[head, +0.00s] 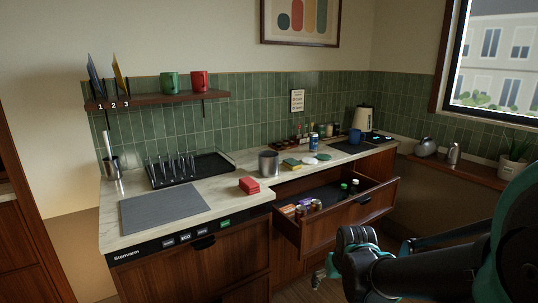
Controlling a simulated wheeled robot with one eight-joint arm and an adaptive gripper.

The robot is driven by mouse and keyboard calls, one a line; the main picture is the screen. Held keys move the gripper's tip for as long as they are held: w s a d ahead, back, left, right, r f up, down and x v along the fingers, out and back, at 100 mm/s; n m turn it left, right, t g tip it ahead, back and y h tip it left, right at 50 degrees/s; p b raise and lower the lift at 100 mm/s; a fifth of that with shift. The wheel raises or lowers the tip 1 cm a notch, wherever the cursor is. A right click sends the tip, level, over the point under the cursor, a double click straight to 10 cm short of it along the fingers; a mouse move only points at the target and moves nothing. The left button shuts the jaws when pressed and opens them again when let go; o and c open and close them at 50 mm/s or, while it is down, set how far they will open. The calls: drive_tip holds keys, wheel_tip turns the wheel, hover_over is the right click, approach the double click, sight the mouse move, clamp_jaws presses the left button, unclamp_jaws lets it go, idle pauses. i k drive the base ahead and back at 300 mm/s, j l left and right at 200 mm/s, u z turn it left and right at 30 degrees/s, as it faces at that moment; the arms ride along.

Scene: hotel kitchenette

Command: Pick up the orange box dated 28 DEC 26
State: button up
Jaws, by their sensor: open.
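A drawer (345,218) stands pulled open below the counter. A small orange item (305,202), which looks like a box, lies near its left end among other small packages and jars. It is too small to read any date on it. My gripper (326,269) shows only in part at the lower middle, in front of and below the open drawer. It is open, apart from the drawer's contents and holds nothing that I can see. My dark arm comes in from the right and hides part of the area below the drawer.
Dark-capped bottles (349,187) stand in the drawer's right part. A red block-like item (249,185), a grey pot (268,163) and a dish rack (190,170) stand on the counter. The drawer front is a raised edge between my gripper and the contents.

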sight(289, 210)
drive_tip(key=i+l, duration=0.15)
drive_tip(key=i, duration=0.3)
drive_tip(key=i+l+u, duration=0.1)
drive_tip(key=i, duration=0.3)
